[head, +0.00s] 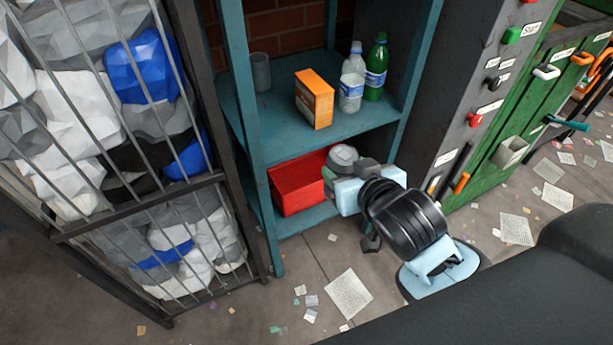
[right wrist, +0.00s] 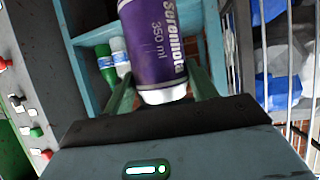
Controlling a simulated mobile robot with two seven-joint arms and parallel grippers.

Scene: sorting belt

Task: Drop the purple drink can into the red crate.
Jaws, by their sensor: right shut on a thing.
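The purple drink can (right wrist: 160,45) is between the fingers of my right gripper (right wrist: 163,88) in the right wrist view, its pale rim towards the palm. In the head view my right gripper (head: 337,172) is shut at the front of the lower shelf. A round grey end (head: 342,155) shows there, apparently the can's; its purple side is hidden. The red crate (head: 296,190) sits on the lower shelf, just left of the gripper. The gripper and can overlap the crate's right part in the picture; I cannot tell whether the can is over it. My left gripper is not in view.
The teal shelf unit (head: 262,150) has an upper board above the crate, holding an orange box (head: 314,99), bottles (head: 376,68) and a grey cup (head: 261,72). A barred cage of bags (head: 110,150) stands left, a control panel (head: 490,110) right. Papers litter the floor.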

